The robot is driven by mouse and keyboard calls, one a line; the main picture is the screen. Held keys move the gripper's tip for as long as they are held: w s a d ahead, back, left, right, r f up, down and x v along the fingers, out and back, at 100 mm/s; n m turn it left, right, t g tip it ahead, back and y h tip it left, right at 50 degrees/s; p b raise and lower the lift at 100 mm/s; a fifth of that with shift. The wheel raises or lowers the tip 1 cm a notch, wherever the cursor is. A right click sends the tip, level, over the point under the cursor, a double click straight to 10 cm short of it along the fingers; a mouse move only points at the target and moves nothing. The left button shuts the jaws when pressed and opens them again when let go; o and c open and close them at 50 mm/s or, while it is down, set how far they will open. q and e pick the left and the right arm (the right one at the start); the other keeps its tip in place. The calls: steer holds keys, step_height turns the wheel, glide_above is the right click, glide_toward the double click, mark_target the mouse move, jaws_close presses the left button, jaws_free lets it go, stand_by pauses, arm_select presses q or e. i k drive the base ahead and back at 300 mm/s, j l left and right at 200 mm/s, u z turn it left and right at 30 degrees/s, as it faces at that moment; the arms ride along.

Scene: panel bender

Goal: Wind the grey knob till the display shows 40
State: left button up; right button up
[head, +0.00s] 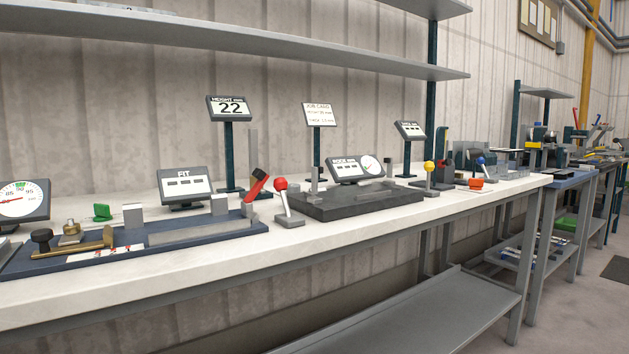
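The height display (230,107) stands on a dark post at the back of the bench and reads 22. A dark grey knob (41,237) stands upright at the left end of a long blue base (75,259), beside brass parts. I cannot tell for sure that it is the task's grey knob; no other clearly grey knob shows. Neither of my grippers is in the head view.
The white bench (330,228) also carries a red-ball lever (281,184), a yellow-ball lever (429,168), a dark plate fixture (345,204), a FIT display (184,183) and a dial gauge (22,202). A job card (319,114) stands behind. The bench's front strip is clear.

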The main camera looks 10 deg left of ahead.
mark_target(292, 187)
steer(key=i+l, duration=0.15)
steer(key=l, duration=0.2)
steer(key=i+l, duration=0.2)
steer(key=i+l+u, duration=0.1)
steer(key=l, duration=0.35)
steer(key=i+l, duration=0.2)
steer(key=l, duration=0.15)
